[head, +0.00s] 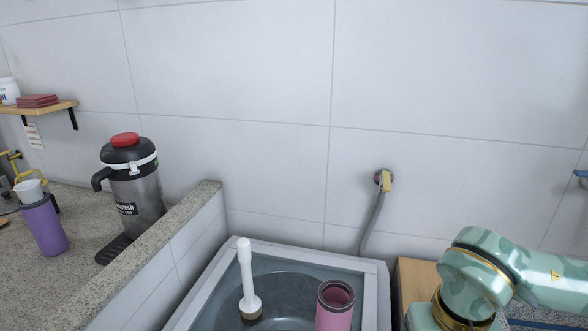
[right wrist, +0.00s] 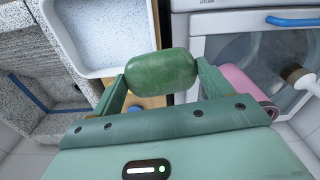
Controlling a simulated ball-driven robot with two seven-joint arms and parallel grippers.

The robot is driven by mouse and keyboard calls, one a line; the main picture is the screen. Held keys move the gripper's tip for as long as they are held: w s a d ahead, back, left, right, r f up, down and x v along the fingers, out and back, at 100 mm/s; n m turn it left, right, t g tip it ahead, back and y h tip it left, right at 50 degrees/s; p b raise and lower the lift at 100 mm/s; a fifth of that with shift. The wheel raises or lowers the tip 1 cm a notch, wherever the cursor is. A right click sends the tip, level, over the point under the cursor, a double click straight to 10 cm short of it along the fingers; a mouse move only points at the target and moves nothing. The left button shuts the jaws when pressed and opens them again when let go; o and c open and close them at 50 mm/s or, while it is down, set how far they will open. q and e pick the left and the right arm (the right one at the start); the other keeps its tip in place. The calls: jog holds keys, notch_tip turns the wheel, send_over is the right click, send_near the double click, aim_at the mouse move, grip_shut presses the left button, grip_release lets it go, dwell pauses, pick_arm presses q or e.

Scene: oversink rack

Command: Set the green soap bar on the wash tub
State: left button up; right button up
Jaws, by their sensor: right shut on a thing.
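The green soap bar (right wrist: 160,74) is held between the fingers of my right gripper (right wrist: 161,77) in the right wrist view. The gripper is shut on its two ends. In the head view only part of my right arm shows at the lower right; the soap bar does not show there. The grey wash tub (head: 300,250) is at the bottom middle of the head view, its near part cut off. In the right wrist view the tub (right wrist: 188,40) lies to the right of the soap bar. My left gripper is in neither view.
A pink tumbler (head: 335,310) and a white-handled brush or plunger (head: 246,275) stand at the tub. A white basin (right wrist: 100,35) is left of the soap in the wrist view. A purple cup (head: 43,225) and a steel jug (head: 135,190) stand on the left counter.

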jog(key=shift+s+f+n, duration=0.15)
jog(key=shift+s+n, duration=0.3)
jog(key=shift+n, duration=0.25)
jog(key=shift+s+f, duration=0.2)
jog(key=shift+s, duration=0.25)
jog(key=shift+s+f, duration=0.1)
jog(key=shift+f, duration=0.1)
